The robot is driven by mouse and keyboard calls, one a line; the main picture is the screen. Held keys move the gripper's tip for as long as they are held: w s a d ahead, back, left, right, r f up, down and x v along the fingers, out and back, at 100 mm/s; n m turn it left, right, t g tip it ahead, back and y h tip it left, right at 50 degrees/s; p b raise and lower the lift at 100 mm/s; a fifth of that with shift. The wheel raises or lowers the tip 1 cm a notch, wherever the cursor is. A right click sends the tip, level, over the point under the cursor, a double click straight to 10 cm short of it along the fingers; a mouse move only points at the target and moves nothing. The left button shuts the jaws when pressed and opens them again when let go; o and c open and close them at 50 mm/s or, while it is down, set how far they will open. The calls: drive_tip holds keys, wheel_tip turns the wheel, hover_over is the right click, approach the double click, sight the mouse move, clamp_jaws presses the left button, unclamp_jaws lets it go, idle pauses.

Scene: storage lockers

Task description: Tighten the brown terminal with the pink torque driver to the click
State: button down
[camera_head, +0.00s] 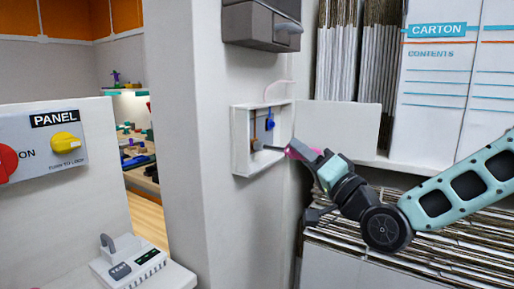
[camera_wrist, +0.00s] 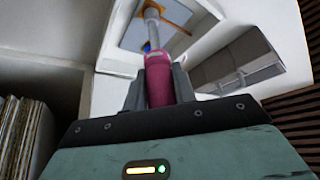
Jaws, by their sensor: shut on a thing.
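My gripper (camera_head: 316,155) is shut on the pink torque driver (camera_head: 297,151). In the wrist view the driver (camera_wrist: 159,79) stands between both fingers (camera_wrist: 160,88), its grey shaft pointing away into the white box. In the head view the shaft reaches into the open white wall box (camera_head: 240,150), toward the brown terminal (camera_head: 255,145) at the lower left inside. The tip seems at or very near the brown terminal; I cannot tell whether it is seated. A blue terminal (camera_head: 270,122) sits higher and to the right in the box.
The box's door (camera_head: 345,127) stands open to the right. A dark grey box (camera_head: 262,25) hangs on the wall above. Cartons (camera_head: 440,90) and stacked flat cardboard (camera_head: 350,235) are behind my arm. A panel (camera_head: 50,140) and a white tester (camera_head: 128,264) are at left.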

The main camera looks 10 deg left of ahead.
drive_tip(key=shift+r+m+h+p, duration=0.25)
drive_tip(key=shift+m+h+p, duration=0.15)
drive_tip(key=shift+m+p, duration=0.4)
drive_tip(key=m+h+p, duration=0.1)
drive_tip(key=m+p, duration=0.1)
drive_tip(key=shift+p, duration=0.35)
drive_tip(key=shift+m+h+p, duration=0.5)
drive_tip(key=shift+m+p, duration=0.1)
drive_tip(key=shift+m, duration=0.1)
drive_tip(key=shift+f, duration=0.2)
drive_tip(key=shift+m, duration=0.3)
